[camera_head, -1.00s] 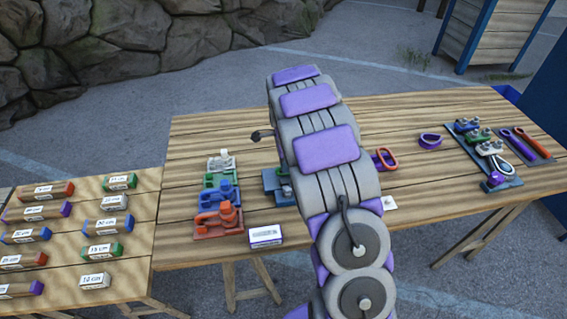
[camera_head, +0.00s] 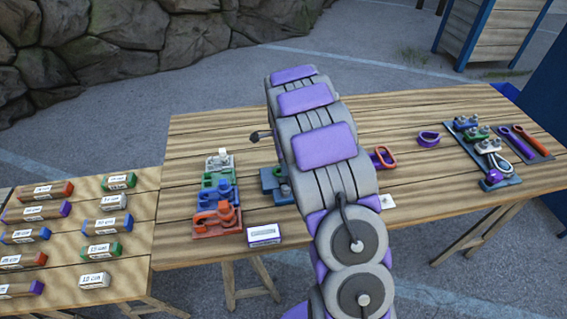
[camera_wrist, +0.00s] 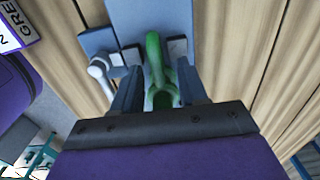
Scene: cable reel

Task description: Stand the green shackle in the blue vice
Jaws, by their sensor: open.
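In the wrist view the green shackle (camera_wrist: 155,58) stands between the grey jaws of the blue vice (camera_wrist: 126,28). The vice's pale handle (camera_wrist: 98,70) lies to the left of the shackle. My gripper (camera_wrist: 160,88) is open, with one dark finger on each side of the shackle's near end, and gaps show between fingers and shackle. In the head view the blue vice (camera_head: 269,181) shows partly at the left of my arm. My arm hides the gripper and the shackle there.
In the head view a rack of coloured shackles (camera_head: 217,205) stands left of the vice, with a white labelled box (camera_head: 263,235) in front. A purple ring (camera_head: 428,139) and a tool tray (camera_head: 484,156) are on the right.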

